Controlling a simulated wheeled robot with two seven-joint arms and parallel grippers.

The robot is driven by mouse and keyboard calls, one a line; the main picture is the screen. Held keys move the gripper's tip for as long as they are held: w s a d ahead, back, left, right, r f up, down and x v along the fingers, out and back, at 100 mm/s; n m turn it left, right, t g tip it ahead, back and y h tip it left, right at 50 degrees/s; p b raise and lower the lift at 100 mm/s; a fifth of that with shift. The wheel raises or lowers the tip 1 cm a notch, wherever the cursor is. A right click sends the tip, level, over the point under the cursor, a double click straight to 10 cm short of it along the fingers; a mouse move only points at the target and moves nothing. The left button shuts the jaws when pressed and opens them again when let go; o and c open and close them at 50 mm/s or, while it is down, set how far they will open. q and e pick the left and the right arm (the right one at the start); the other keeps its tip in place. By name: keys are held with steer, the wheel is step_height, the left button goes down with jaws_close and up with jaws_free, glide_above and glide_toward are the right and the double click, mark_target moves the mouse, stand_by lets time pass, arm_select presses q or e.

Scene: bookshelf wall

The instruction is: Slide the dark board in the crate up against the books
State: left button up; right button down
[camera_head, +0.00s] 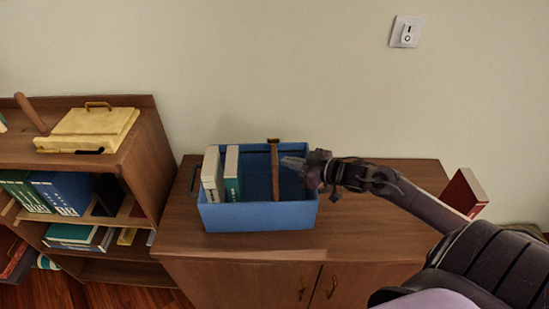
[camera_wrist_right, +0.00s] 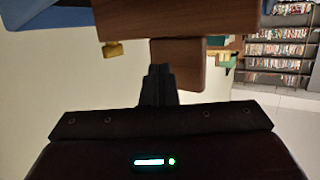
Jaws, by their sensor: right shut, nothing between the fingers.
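The blue crate (camera_head: 258,217) sits on top of a wooden cabinet. Two pale-spined books, one grey-white (camera_head: 212,175) and one green (camera_head: 233,175), stand upright at its left end. The brown board (camera_head: 275,175) stands upright across the crate, right of the books, with a wide empty gap between. My right gripper (camera_head: 287,162) is shut and empty, at the board's right side over the crate; I cannot tell if it touches the board. Its closed fingers (camera_wrist_right: 158,80) also show in the right wrist view, below brown wooden surfaces. My left gripper is not in view.
A red book-like block (camera_head: 464,192) stands at the cabinet's right end, behind my forearm. A bookshelf (camera_head: 140,150) with a yellow case (camera_head: 90,128) on top is at the left. The cabinet top (camera_head: 370,235) is clear in front of my arm.

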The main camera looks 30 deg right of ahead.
mark_target(274, 163)
steer(key=shift+w+a, duration=0.4)
steer(key=shift+a, duration=0.3)
steer(key=shift+w+a, duration=0.4)
steer(key=shift+a, duration=0.35)
steer(key=shift+w+a, duration=0.4)
steer(key=shift+a, duration=0.3)
steer(key=d, duration=0.1)
steer(key=s+d+p, duration=0.1)
steer(key=d, duration=0.1)
steer(key=s+d, duration=0.1)
steer(key=shift+s+d+p, duration=0.15)
steer(key=shift+s+p, duration=0.1)
steer(key=shift+p, duration=0.15)
steer(key=shift+s+d, duration=0.1)
steer(key=v, duration=0.7)
steer(key=shift+s+b, duration=0.25)
steer(key=shift+b, duration=0.15)
steer(key=shift+d+r, duration=0.1)
steer(key=shift+r, duration=0.05)
